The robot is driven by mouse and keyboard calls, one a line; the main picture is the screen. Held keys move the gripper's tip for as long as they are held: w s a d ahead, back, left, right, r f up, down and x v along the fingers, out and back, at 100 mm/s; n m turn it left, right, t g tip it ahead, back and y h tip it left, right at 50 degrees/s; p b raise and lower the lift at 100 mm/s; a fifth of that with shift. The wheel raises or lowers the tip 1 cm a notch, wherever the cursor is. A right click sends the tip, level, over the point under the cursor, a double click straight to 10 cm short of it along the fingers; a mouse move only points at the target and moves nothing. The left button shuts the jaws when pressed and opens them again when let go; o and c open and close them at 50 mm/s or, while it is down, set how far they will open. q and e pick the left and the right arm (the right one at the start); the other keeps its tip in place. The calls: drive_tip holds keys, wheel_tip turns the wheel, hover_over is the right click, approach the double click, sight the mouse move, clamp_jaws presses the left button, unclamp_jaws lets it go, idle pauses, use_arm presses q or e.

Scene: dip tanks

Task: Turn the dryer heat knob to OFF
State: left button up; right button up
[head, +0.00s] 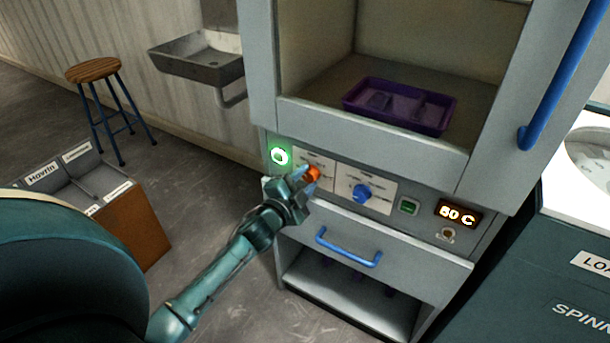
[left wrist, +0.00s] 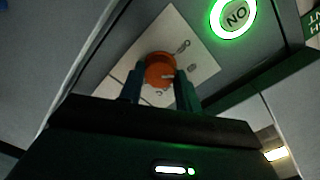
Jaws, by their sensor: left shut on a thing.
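The dryer (head: 300,123) is a grey cabinet with a control panel under its open chamber. An orange knob (head: 312,174) sits on a white plate at the left of the panel; it also shows in the left wrist view (left wrist: 159,69). A blue knob (head: 362,191) sits on a second white plate to its right. My left gripper (head: 306,177) is shut on the orange knob, with one finger on each side of it in the left wrist view (left wrist: 160,88). The plate lettering is too small to read, so I cannot tell which knob is the heat knob. My right gripper is not in view.
A green-lit round button (head: 280,156) glows left of the orange knob. A display (head: 458,214) reads 60 C. A purple tray (head: 400,106) lies in the chamber. A blue drawer handle (head: 348,248) juts out below the panel. A stool (head: 94,70) stands far left.

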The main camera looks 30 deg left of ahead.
use_arm(q)
drive_tip(key=n+p, duration=0.2)
drive_tip(key=n, duration=0.2)
drive_tip(key=shift+r, duration=0.15)
drive_tip(key=shift+a+n+h+p, duration=0.1)
drive_tip(key=shift+n+h+p, duration=0.2)
drive_tip(key=shift+n+p, duration=1.25)
drive_tip(key=shift+n+b, duration=0.5)
drive_tip(key=shift+n, duration=0.15)
drive_tip(key=o, duration=1)
drive_tip(key=shift+c, duration=0.2)
drive_tip(key=s+p, duration=0.1)
drive_tip(key=s, duration=1.2)
drive_tip(key=shift+a, duration=0.35)
